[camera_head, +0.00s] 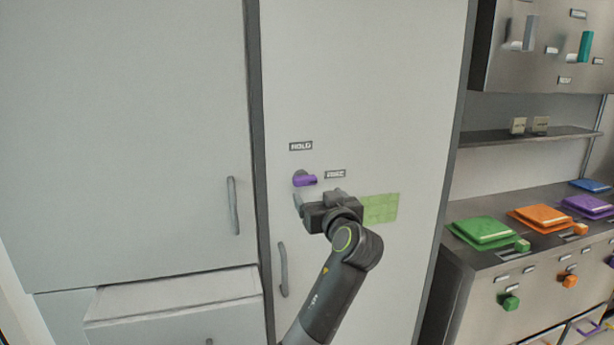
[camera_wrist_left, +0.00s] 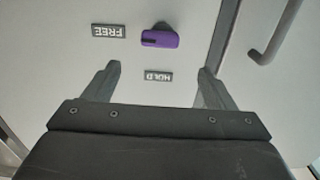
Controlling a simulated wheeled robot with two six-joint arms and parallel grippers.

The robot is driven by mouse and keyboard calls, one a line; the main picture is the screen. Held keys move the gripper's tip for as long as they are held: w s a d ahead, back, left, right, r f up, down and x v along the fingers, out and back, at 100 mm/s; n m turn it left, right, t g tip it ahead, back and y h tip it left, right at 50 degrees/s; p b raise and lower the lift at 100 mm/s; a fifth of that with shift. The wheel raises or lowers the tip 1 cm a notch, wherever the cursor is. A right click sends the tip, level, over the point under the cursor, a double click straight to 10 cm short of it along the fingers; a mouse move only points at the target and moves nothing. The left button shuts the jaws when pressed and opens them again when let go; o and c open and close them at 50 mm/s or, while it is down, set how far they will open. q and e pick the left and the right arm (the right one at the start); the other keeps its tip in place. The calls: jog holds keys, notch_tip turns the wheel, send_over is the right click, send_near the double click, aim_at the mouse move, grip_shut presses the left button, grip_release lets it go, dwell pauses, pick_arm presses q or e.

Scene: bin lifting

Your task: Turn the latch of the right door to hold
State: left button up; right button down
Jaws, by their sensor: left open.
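The purple latch (camera_head: 306,180) is on the right door (camera_head: 360,90) and lies level, its handle pointing right toward the FREE label (camera_head: 335,174). The HOLD label (camera_head: 300,146) is above it. My left gripper (camera_head: 318,197) is just below the latch in the head view, open and empty. In the left wrist view, turned upside down, the latch (camera_wrist_left: 160,38) lies beyond the two spread fingers (camera_wrist_left: 160,72), with the HOLD label (camera_wrist_left: 158,76) between the latch and my gripper's body. No contact with the latch shows. My right gripper is not in view.
A green patch (camera_head: 380,208) is on the door, right of my wrist. Grey door handles (camera_head: 283,270) (camera_head: 233,205) stand out lower left. An open drawer (camera_head: 175,300) juts out at the left. A counter with coloured lids (camera_head: 485,232) is at the right.

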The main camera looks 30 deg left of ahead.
aim_at(306, 181)
pick_arm(q)
jog(key=p+x, duration=0.2)
jog(key=x, duration=0.7)
jog(key=shift+r+p, duration=0.1)
jog(key=shift+p, duration=0.3)
jog(key=shift+w+a, duration=0.45)
jog(key=c, duration=1)
